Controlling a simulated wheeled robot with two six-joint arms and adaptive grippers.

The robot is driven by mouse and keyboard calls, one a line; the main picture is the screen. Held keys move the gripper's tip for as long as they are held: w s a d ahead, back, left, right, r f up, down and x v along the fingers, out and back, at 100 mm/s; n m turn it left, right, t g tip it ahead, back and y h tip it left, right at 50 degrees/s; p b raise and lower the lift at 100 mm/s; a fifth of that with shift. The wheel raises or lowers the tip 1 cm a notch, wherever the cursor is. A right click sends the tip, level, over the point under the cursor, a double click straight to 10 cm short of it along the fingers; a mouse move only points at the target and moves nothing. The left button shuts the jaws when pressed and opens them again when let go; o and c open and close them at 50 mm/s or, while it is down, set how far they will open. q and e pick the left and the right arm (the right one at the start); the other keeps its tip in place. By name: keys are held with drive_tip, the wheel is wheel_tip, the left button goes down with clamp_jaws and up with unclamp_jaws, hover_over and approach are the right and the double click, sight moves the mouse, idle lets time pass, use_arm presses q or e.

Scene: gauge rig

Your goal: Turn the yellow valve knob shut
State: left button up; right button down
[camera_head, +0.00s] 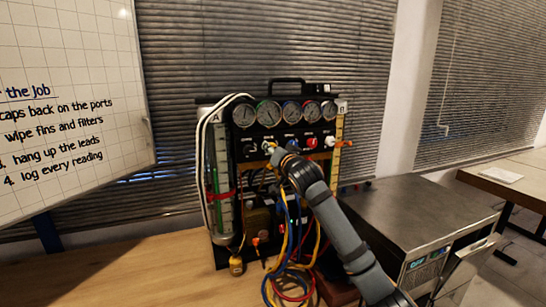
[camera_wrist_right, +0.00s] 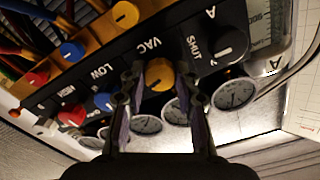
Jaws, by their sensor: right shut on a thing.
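The gauge rig (camera_head: 262,132) stands on the wooden bench, with a row of round gauges above a row of coloured knobs. In the right wrist view the yellow valve knob (camera_wrist_right: 159,76) sits on the black panel by the label VAC. My right gripper (camera_wrist_right: 158,80) has a finger on each side of this knob and is shut on it. In the head view my right gripper (camera_head: 279,156) reaches the panel from the lower right and covers much of the knob area. My left gripper is not in view.
A black knob (camera_wrist_right: 230,45), a blue knob (camera_wrist_right: 103,101) and a red knob (camera_wrist_right: 71,117) neighbour the yellow one. Yellow, blue and red hoses (camera_head: 285,270) hang in front of the rig. A grey box (camera_head: 425,200) stands to the right. The bench (camera_head: 120,275) is clear at left.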

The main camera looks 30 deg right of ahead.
drive_tip(key=shift+f+m+b, duration=0.15)
drive_tip(key=shift+m+b, duration=0.8)
drive_tip(key=shift+m, duration=0.55)
drive_tip(key=c, duration=1)
unclamp_jaws()
drive_tip(key=shift+s, duration=0.1)
drive_tip(key=shift+v, duration=3.65)
